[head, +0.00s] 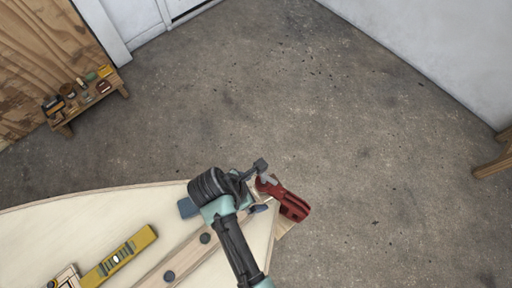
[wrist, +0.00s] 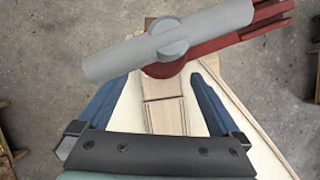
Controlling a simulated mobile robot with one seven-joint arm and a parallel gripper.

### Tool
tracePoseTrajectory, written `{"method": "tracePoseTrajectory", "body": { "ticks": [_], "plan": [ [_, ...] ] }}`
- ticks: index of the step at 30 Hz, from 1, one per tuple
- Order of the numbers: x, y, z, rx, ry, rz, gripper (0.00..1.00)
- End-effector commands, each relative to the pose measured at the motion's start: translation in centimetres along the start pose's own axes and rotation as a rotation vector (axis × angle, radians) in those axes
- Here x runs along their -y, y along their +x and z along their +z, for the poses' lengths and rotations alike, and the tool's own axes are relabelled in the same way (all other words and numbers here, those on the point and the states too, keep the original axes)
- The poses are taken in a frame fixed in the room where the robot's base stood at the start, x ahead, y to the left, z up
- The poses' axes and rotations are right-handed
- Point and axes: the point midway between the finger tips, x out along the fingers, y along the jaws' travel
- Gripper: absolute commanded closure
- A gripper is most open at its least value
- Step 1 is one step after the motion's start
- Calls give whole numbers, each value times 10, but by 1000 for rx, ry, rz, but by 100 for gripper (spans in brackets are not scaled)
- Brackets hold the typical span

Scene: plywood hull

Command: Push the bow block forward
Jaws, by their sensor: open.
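The pale plywood hull (head: 60,220) fills the lower left of the head view, its narrow end to the right. In the wrist view, light wooden pieces (wrist: 164,116) lie along the hull's middle, with a seam across them. The piece beyond the seam (wrist: 163,87) appears to be the bow block, partly hidden under a red and grey clamp. My gripper (wrist: 157,82) is open, its blue fingers apart on either side of the wood, with gaps and nothing held. In the head view my arm hides the block.
The red clamp (head: 291,205) sits at the hull's tip, close beyond my gripper; its grey bar (wrist: 165,45) crosses the wrist view. A yellow level (head: 118,257) lies on the hull. A low bench with tools (head: 64,130) stands far left. The concrete floor ahead is clear.

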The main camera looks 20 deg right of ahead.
Motion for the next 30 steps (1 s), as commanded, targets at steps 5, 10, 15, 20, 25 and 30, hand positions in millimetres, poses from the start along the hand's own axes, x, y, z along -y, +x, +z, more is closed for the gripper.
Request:
{"method": "tracePoseTrajectory", "body": {
  "ticks": [5,10,15,20,25,30],
  "plan": [
    [0,18,0,0,1,-1,0],
    [-1,23,0,0,1,2,0],
    [-1,23,0,0,1,1,0],
    [-1,23,0,0,1,1,18],
    [-1,23,0,0,1,1,49],
    [0,23,0,1,1,1,79]
  ]
}}
